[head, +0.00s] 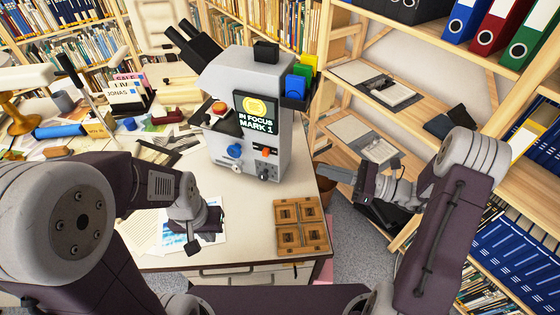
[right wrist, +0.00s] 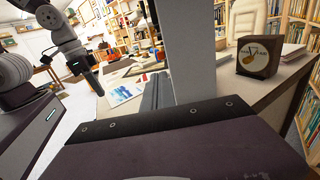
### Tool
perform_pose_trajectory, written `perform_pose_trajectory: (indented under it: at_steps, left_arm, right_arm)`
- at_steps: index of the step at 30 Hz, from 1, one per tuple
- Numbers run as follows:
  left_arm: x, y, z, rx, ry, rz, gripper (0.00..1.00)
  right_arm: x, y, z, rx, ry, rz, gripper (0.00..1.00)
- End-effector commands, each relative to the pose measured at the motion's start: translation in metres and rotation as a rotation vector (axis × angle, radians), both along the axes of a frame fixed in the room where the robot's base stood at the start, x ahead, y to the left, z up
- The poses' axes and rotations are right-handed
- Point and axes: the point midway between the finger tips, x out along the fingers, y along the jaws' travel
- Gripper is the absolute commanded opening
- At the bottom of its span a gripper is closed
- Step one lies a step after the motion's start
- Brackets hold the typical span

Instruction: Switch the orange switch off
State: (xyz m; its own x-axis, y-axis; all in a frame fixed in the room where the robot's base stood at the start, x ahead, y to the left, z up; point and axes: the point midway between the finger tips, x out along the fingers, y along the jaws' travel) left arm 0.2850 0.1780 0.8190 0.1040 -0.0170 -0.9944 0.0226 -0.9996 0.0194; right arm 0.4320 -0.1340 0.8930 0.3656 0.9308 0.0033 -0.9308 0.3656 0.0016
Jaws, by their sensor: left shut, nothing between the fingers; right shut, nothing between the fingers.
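The pale grey machine (head: 250,110) stands on the desk, its front panel marked "IN FOCUS MARK 1". A small orange switch (head: 266,151) sits low on that panel, right of a blue knob (head: 235,151); whether it is on or off is too small to tell. My right gripper (head: 328,171) is shut and empty, to the right of the machine and apart from the switch. My left gripper (head: 193,247) is shut and empty, low over the front of the desk; it also shows in the right wrist view (right wrist: 95,88).
A wooden tray with square compartments (head: 301,224) lies at the desk's front right. Papers and books crowd the desk's left. Wooden shelves (head: 400,115) stand at the right. A dark box with a round logo (right wrist: 260,57) shows in the right wrist view.

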Motion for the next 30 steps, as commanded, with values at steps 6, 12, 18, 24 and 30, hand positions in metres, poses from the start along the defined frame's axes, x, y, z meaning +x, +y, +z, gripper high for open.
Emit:
perform_pose_trajectory:
  at_steps: [6, 12, 18, 24, 30]
  left_arm:
    - [0.0, 0.0, 0.001, 0.0, -0.001, 0.0, 0.0]
    - [0.0, 0.0, 0.0, 0.0, -0.001, 0.0, 0.0]
    - [0.0, 0.0, -0.001, 0.0, 0.0, 0.0, 0.0]
    - [0.0, 0.0, -0.002, 0.0, 0.0, 0.0, 0.0]
    - [0.0, 0.0, -0.003, 0.0, 0.0, 0.0, 0.0]
  right_arm:
    - [0.0, 0.0, 0.001, -0.003, -0.001, 0.001, 0.0]
    - [0.004, 0.013, 0.001, -0.004, -0.001, 0.006, 0.0]
    - [0.018, 0.053, 0.001, -0.004, -0.001, 0.01, 0.0]
    - [0.034, 0.093, 0.001, -0.004, -0.003, 0.008, 0.0]
    - [0.046, 0.121, 0.001, -0.004, -0.002, 0.006, 0.0]
